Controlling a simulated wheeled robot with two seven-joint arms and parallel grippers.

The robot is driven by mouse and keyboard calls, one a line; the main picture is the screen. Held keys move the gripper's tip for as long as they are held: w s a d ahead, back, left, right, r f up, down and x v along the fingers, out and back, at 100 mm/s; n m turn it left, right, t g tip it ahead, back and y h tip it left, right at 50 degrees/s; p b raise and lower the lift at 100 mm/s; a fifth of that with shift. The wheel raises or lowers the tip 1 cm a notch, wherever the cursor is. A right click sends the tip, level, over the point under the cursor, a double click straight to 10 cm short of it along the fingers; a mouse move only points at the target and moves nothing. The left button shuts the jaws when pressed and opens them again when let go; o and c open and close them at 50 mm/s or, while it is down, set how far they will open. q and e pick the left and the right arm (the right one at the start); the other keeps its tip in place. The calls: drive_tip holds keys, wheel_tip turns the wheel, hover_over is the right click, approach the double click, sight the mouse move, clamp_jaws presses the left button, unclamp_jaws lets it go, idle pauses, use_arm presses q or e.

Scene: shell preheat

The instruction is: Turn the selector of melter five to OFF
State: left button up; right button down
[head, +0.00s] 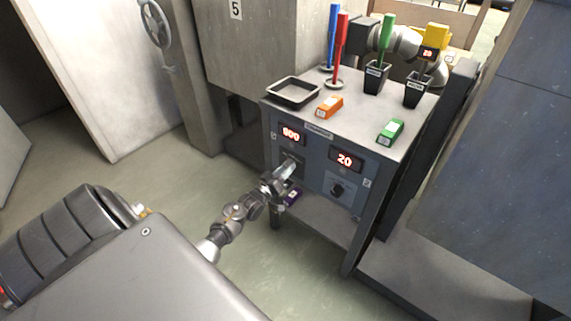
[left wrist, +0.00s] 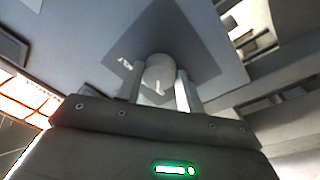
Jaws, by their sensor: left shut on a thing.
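The control cabinet (head: 318,185) has two panels. The left display (head: 291,135) shows red digits that look like 500, and the right display (head: 346,160) reads 20. My left gripper (head: 284,172) is at the selector below the left display and hides most of it. In the left wrist view, the round grey selector knob (left wrist: 160,73) sits between the two fingers of my left gripper (left wrist: 159,88), which is shut on it. A small white mark shows on the knob; its setting is not clear. A second, dark knob (head: 338,189) under the right display is free. My right gripper is not seen.
A number 5 sign (head: 235,9) is behind.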

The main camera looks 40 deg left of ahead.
use_arm(q)
drive_tip(key=o, duration=1)
drive_tip(key=shift+s, duration=0.1)
drive_tip(key=s, duration=0.3)
drive_tip(key=s+f, duration=0.1)
drive_tip(key=s, duration=0.3)
drive_tip(key=s+p, duration=0.1)
drive_tip(key=s, duration=0.2)
drive_tip(key=shift+s+d+f, duration=0.15)
drive_tip(key=shift+s, duration=0.1)
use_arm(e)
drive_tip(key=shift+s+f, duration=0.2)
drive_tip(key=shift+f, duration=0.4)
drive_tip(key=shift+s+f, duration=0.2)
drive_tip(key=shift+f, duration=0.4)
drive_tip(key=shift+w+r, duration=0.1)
